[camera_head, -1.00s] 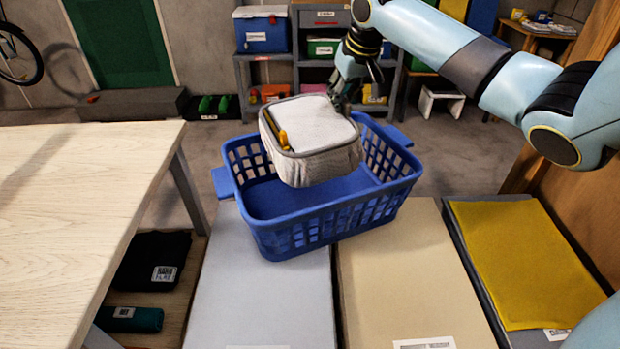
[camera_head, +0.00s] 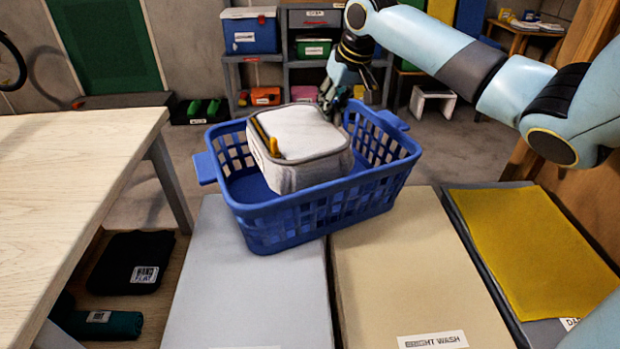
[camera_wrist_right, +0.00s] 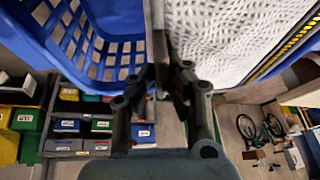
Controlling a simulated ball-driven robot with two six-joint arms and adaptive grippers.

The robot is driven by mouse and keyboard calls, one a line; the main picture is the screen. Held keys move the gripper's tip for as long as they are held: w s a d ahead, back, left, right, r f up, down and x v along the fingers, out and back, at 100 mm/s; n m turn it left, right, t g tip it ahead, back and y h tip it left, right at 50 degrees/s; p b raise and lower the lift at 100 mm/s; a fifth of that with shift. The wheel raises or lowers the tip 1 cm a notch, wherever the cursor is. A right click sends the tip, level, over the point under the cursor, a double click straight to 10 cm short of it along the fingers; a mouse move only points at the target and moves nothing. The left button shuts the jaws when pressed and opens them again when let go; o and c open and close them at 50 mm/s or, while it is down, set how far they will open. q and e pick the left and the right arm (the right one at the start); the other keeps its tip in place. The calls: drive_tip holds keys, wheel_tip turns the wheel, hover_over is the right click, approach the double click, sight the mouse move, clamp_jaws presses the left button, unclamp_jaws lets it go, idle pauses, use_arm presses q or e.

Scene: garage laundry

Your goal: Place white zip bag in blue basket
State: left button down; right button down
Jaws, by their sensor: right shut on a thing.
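The white zip bag (camera_head: 297,142), a boxy mesh bag with a grey edge and a yellow zip pull, is at the blue basket (camera_head: 318,217). Its lower part is inside the basket walls and its top stands above the rim. I cannot tell whether it touches the basket floor. My right gripper (camera_head: 329,103) is shut on the bag's far right edge. In the right wrist view the gripper (camera_wrist_right: 165,80) has the white bag (camera_wrist_right: 235,35) at upper right and the blue basket wall (camera_wrist_right: 105,35) at upper left. My left gripper is not in view.
The basket stands on a grey lid (camera_head: 250,290) and a beige lid (camera_head: 415,270). A yellow cloth (camera_head: 530,245) lies at right. A wooden table (camera_head: 70,190) is at left. Shelves with bins (camera_head: 250,35) stand behind.

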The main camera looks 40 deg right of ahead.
sight(332, 128)
drive_tip(key=shift+d+f, duration=0.1)
drive_tip(key=shift+f, duration=0.4)
wheel_tip(332, 128, down, 4)
drive_tip(key=shift+f+b, duration=0.2)
drive_tip(key=shift+b, duration=0.3)
drive_tip(key=shift+f+b, duration=0.45)
drive_tip(key=shift+f, duration=1.95)
drive_tip(key=c, duration=1.4)
unclamp_jaws()
